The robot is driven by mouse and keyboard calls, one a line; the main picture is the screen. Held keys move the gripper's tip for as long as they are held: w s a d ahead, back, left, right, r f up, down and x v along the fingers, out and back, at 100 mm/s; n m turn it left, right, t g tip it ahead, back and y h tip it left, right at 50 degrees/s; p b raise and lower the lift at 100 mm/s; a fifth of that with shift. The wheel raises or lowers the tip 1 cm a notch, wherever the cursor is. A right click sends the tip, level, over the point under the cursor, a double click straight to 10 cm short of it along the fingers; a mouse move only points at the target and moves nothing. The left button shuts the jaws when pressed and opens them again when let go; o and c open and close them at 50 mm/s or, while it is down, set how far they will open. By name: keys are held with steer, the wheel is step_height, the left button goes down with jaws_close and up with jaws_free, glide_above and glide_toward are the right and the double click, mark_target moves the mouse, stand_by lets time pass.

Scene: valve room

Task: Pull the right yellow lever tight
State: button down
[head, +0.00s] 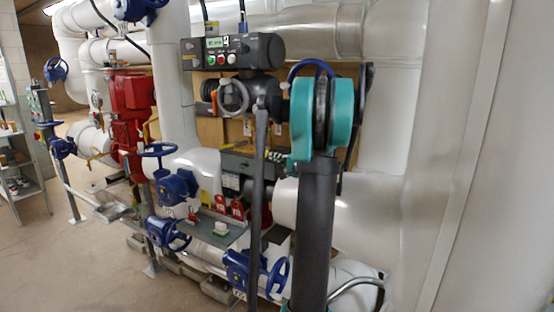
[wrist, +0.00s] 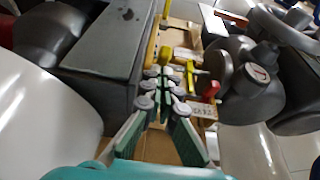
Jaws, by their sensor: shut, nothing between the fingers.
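My gripper (wrist: 163,84) is shut and empty in the wrist view, its green-padded fingers meeting in the middle. A short yellow lever (wrist: 191,70) shows just right of the fingertips, with a gap that I cannot judge. Another yellow piece (wrist: 166,48) stands beyond the tips, partly hidden by them. I cannot tell which is the right lever or how tight either one is. In the head view my gripper (head: 276,155) is small, beside the teal joint of my arm, in front of the grey equipment. The levers cannot be made out there.
A grey box (wrist: 105,55) stands close left of the fingers. A red handle (wrist: 211,90) and a dark handwheel (wrist: 285,25) are to the right. A control unit (head: 232,52), white pipes and blue valve wheels (head: 277,275) crowd the area. Open floor (head: 60,250) lies left.

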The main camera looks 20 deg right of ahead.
steer(key=shift+a, duration=0.15)
steer(key=shift+a+m+h, duration=0.15)
steer(key=shift+m+h, duration=0.25)
steer(key=shift+h, duration=0.2)
steer(key=shift+a+h, duration=0.25)
steer(key=shift+h, duration=0.05)
steer(key=shift+w+a+m+t+h, duration=0.15)
steer(key=shift+w+a+m+h, duration=0.25)
steer(key=shift+w+a, duration=0.45)
steer(key=shift+w+a+m+t+h, duration=0.1)
steer(key=shift+w+a+m+h, duration=0.35)
steer(key=shift+a, duration=0.75)
steer(key=shift+w+a+m+t+h, duration=0.2)
steer(key=shift+w+a+h, duration=0.4)
steer(key=shift+a, duration=0.45)
steer(key=shift+w, duration=0.1)
